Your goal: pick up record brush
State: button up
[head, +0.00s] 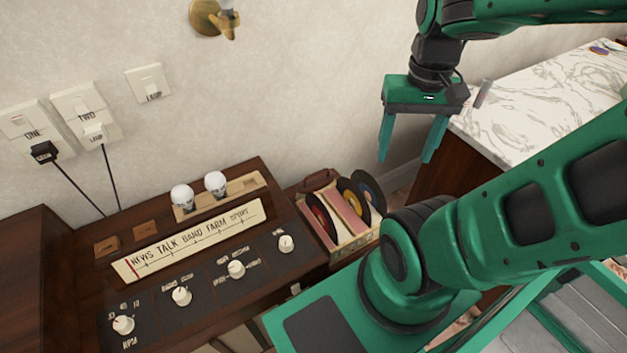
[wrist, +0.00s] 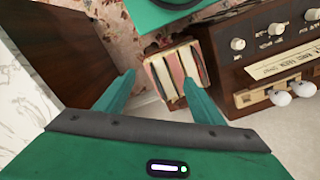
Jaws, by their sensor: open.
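I cannot clearly make out a record brush. A dark brown, curved piece (head: 319,180) shows at the back of the record crate (head: 352,242) in the head view; whether it is the brush or a handle is unclear. A small grey upright item (head: 483,94) shows at the marble counter's edge behind my gripper, too small to name. My gripper (head: 405,160) is open and empty, pointing down above and to the right of the crate. In the wrist view the crate shows between and beyond the open fingers of my gripper (wrist: 158,78).
The crate holds several records and sleeves. A wooden radio console (head: 225,262) with knobs and two bulbs stands to its left. A marble-topped counter (head: 555,95) stands to the right. Switches and plugs with cords are on the left wall, and a brass fixture (head: 213,17) is above.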

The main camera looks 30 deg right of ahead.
dwell(0.4)
jog(key=shift+o, duration=0.2)
jog(key=shift+s+r, duration=0.2)
jog(key=shift+s, duration=0.2)
jog(key=m, duration=1.1)
send_over(317, 180)
jog(key=f, duration=2.5)
jog(key=shift+s+d+f, duration=0.1)
jog(key=shift+s+d, duration=0.25)
jog(key=shift+w+a+f+m, duration=0.15)
jog(key=shift+f+m, duration=0.15)
jog(key=shift+f, duration=0.4)
notch_tip(317, 180, down, 5)
jog(key=shift+r, duration=0.15)
jog(key=shift+w+a+f, duration=0.1)
jog(key=shift+a+f, duration=0.05)
jog(key=shift+f, duration=1.2)
jog(key=shift+w+a+f, duration=0.1)
jog(key=shift+a+f, duration=0.05)
jog(key=shift+f, duration=1.2)
